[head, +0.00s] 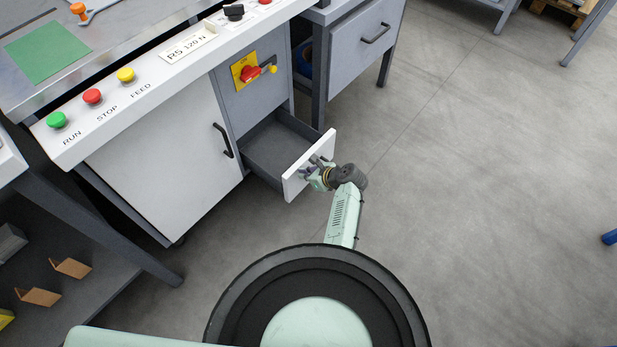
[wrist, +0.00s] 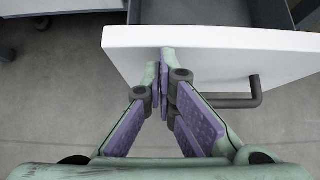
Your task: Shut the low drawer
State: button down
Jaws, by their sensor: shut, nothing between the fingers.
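The low drawer (head: 291,183) is pulled out of the machine's cabinet, below the red and yellow switch, with its grey inside showing empty. Its white front also fills the upper part of the wrist view (wrist: 220,48), with a dark bar handle (wrist: 240,99) on it. My gripper (head: 316,168) is at the outer face of the drawer front. In the wrist view my gripper (wrist: 164,62) has its fingertips together, left of the handle, at or very near the front's face. I cannot tell if they touch it. Nothing is between the fingers.
The white cabinet door (head: 165,155) with a dark handle is shut, left of the drawer. Another grey drawer (head: 366,45) is in the bench at the back right. A dark table leg (head: 318,75) stands just right of the low drawer. The floor (head: 480,200) to the right is clear.

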jog(key=w+a+b, duration=0.5)
jog(key=w+a, duration=0.8)
jog(key=a, duration=0.5)
jog(key=shift+b, duration=0.3)
jog(key=shift+r, duration=0.1)
